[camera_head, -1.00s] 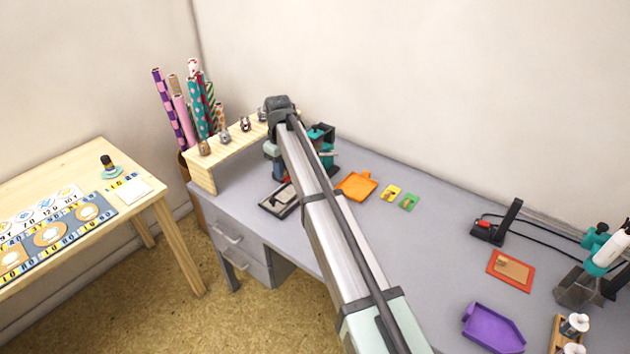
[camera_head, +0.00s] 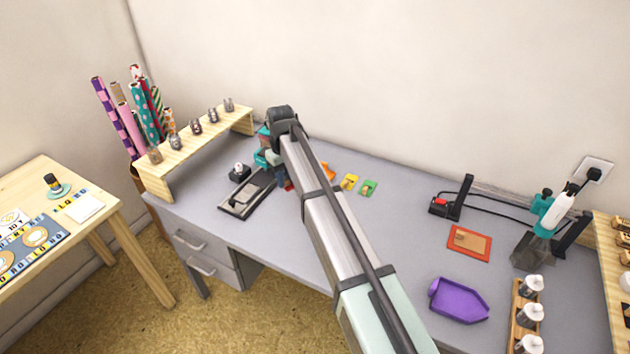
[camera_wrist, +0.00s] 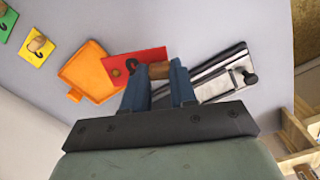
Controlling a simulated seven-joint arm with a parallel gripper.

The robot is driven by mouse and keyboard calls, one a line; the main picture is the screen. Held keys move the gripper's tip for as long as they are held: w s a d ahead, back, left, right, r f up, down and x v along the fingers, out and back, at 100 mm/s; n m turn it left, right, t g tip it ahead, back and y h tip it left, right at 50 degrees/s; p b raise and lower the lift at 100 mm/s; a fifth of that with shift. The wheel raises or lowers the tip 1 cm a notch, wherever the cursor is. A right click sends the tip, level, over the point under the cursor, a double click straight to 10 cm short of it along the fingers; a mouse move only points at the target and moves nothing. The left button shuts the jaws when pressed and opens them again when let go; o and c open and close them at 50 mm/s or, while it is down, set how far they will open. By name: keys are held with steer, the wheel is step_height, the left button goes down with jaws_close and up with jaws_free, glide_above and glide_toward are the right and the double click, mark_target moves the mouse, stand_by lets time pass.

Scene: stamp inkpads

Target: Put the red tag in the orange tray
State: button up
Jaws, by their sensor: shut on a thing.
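The red tag (camera_wrist: 135,63) is a flat red card with a dark mark and a wooden knob. My gripper (camera_wrist: 160,74) has blue fingers shut on that knob in the wrist view. The orange tray (camera_wrist: 90,72) lies just left of the tag, and the tag's left edge overlaps the tray's right side in this view; its height above the tray I cannot tell.
A yellow tag (camera_head: 349,182) and a green tag (camera_head: 368,187) lie right of the tray. A black-and-silver stapler-like device (camera_wrist: 220,75) lies right of the tag in the wrist view. A purple tray (camera_head: 459,300) and an orange-red mat (camera_head: 469,243) are farther right.

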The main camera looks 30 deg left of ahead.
steer(key=w+r+n, duration=0.2)
steer(key=w+n, duration=0.3)
steer(key=w, duration=0.7)
steer(key=f, duration=0.9)
steer(key=shift+w+a+f, duration=0.15)
steer(key=shift+a+f, duration=0.1)
steer(key=shift+f, duration=0.15)
steer(key=shift+f, duration=0.15)
steer(key=o, duration=0.5)
steer(key=shift+o, duration=0.2)
step_height(320, 180, up, 12)
